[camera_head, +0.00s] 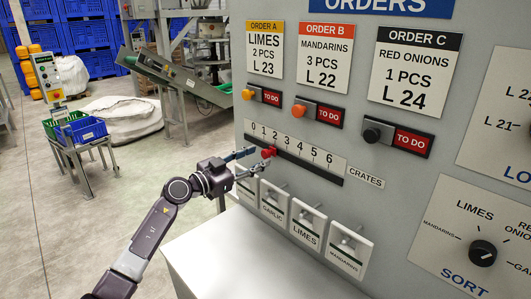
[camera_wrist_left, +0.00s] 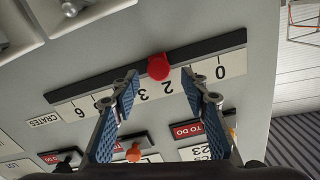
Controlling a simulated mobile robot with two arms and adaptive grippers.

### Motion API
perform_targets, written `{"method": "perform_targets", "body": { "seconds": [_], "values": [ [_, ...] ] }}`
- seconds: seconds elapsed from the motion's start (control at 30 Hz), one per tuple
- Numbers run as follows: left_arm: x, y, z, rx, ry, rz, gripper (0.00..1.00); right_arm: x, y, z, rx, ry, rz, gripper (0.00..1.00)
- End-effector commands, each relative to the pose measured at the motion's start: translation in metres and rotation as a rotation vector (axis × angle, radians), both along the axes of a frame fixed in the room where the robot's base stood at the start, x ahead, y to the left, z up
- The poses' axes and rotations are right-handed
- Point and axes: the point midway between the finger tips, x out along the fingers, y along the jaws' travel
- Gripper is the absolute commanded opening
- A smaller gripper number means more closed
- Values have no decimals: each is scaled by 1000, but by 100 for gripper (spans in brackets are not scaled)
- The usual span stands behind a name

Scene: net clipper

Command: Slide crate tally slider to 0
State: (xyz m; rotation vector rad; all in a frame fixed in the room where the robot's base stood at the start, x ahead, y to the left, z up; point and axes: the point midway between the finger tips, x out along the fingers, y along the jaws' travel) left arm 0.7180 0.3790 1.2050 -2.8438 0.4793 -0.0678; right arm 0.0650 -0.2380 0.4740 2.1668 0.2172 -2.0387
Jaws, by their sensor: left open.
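The crate tally slider's red knob (camera_head: 267,152) sits on a dark horizontal track under a white scale marked 0 to 6. In the left wrist view the scale is upside down. The red knob (camera_wrist_left: 159,67) there is near the 2 mark, with 0 to its right. My left gripper (camera_head: 257,160) is open in front of the panel, close to the knob. In the left wrist view the knob shows between the two blue-padded fingertips (camera_wrist_left: 163,86), a little beyond them. Contact cannot be told. The 1 mark is hidden by a finger there.
Order buttons with TO DO labels (camera_head: 330,114) lie above the scale. Several white labelled switches (camera_head: 308,228) are below it. A sort dial (camera_head: 482,252) is at the lower right. A pale ledge (camera_head: 240,270) juts out below the panel.

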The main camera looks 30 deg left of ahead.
Motion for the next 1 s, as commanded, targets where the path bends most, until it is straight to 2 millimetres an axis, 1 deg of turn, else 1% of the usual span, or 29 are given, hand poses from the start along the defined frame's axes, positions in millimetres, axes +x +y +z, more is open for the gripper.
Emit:
{"method": "perform_targets", "body": {
  "seconds": [0.03,0.07,0.13,0.17,0.3,0.4,0.47,0.6,0.67,0.8,1.0],
  "values": [
    [9,-4,2,-4,-2,-1,41,-4,5,2,6,4,-1,40],
    [12,-6,2,-3,-2,-2,41,-5,8,2,8,6,-1,40],
    [21,-8,1,-3,-1,-1,41,-2,11,3,13,1,0,40],
    [24,-9,1,-3,-1,0,41,2,11,3,13,-3,1,40],
    [33,-12,1,-1,-2,-1,41,27,12,5,15,-39,1,40],
    [35,-13,0,1,-1,-1,41,39,11,6,16,-58,2,40],
    [36,-14,0,1,0,-1,41,40,10,6,14,-59,1,40],
    [35,-14,0,1,-1,-1,41,35,5,6,9,-50,1,40],
    [35,-14,0,1,-1,-1,36,30,4,5,6,-44,1,40],
    [35,-13,0,1,-1,-1,20,20,0,5,2,-28,-1,40],
    [35,-13,0,1,-1,-1,0,16,-1,5,0,-25,-1,40]
  ]
}}
